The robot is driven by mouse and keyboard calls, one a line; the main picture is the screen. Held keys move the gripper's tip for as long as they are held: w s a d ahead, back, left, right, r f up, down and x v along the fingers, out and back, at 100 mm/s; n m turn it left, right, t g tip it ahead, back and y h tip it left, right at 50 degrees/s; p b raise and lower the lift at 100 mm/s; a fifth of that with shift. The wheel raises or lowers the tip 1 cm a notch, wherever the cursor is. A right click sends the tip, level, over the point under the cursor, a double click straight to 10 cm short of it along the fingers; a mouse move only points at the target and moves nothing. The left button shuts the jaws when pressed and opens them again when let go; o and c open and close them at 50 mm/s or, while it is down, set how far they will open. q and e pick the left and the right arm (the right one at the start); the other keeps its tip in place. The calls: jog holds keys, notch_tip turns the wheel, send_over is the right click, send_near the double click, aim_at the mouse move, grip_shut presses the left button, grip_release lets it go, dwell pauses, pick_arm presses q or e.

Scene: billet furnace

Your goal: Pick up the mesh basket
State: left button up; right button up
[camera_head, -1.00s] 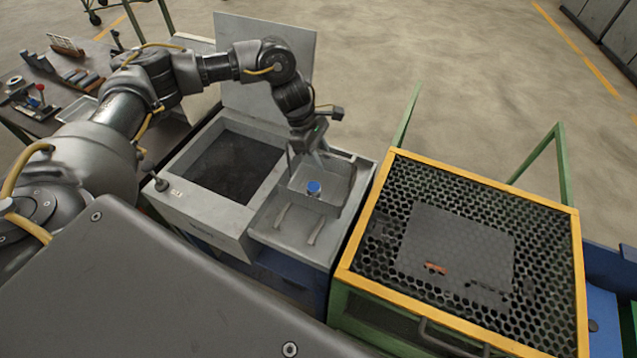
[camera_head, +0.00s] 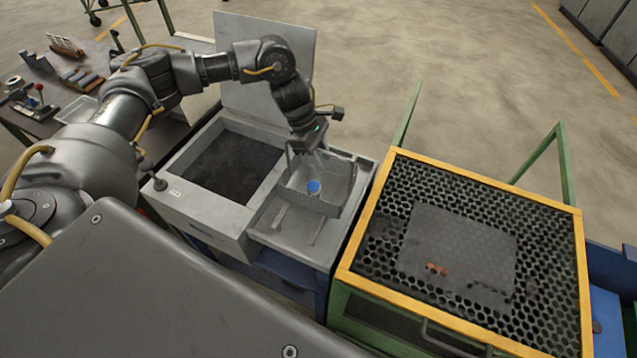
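The mesh basket (camera_head: 324,205) looks like a small grey open-topped box with a blue round item (camera_head: 314,187) inside. It is over the grey shelf (camera_head: 268,238) at the right of the open tank, above two short rails. My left gripper (camera_head: 308,158) points down at the basket's far side and appears shut on it there; the fingertips are small and partly hidden. My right gripper is not in view.
The open grey tank (camera_head: 178,200) with a dark inside and raised lid (camera_head: 262,95) stands left of the basket. A yellow-framed table with a perforated top (camera_head: 395,215) is close on the right. A bench with tools stands at far left.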

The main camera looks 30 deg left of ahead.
pick_arm(q)
grip_shut()
dwell(1.0)
